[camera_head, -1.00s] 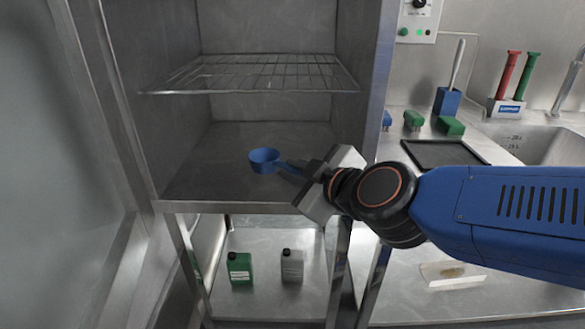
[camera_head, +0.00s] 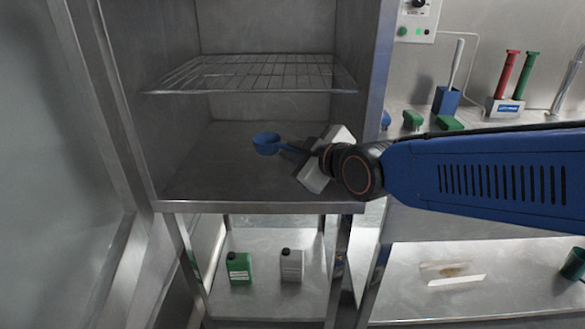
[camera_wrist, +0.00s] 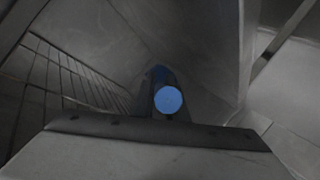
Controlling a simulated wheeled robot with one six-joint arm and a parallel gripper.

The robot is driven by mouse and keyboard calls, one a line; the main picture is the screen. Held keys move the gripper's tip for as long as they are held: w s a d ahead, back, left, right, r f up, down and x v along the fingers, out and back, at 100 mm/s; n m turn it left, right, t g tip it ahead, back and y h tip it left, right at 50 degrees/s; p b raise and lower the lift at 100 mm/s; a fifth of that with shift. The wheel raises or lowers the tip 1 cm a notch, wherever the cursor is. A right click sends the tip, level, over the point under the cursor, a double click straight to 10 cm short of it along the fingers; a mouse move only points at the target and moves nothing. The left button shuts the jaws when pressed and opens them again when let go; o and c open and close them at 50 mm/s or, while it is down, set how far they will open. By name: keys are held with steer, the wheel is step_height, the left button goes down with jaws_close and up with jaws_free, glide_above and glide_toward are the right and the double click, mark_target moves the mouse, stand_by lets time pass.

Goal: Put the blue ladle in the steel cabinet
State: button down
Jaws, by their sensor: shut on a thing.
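The blue ladle (camera_head: 267,143) is inside the steel cabinet (camera_head: 190,180), above the cabinet floor and below the wire shelf. Its round cup points left, and its handle runs back to my gripper (camera_head: 308,157). My gripper is shut on the handle, at the right side of the cabinet's opening. I cannot tell whether the cup touches the cabinet floor. The cabinet door (camera_head: 50,160) stands open at the left.
A wire shelf (camera_head: 255,75) crosses the cabinet above the ladle. The right cabinet wall (camera_head: 374,90) is close to my arm. A green bottle (camera_head: 239,268) and a grey bottle (camera_head: 292,266) stand on the shelf underneath. Green and blue brushes are on the counter at right.

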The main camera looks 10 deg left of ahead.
steer(key=shift+w, duration=1.85)
glide_above(293, 181)
steer(key=shift+s+f, duration=0.15)
steer(key=shift+f, duration=2.9)
steer(key=shift+w+f, duration=0.2)
steer(key=shift+f, duration=0.25)
steer(key=shift+f, duration=0.1)
steer(key=c, duration=1.8)
jaws_free()
steer(key=shift+o, duration=0.2)
steer(key=shift+s, duration=0.1)
steer(key=v, duration=1.2)
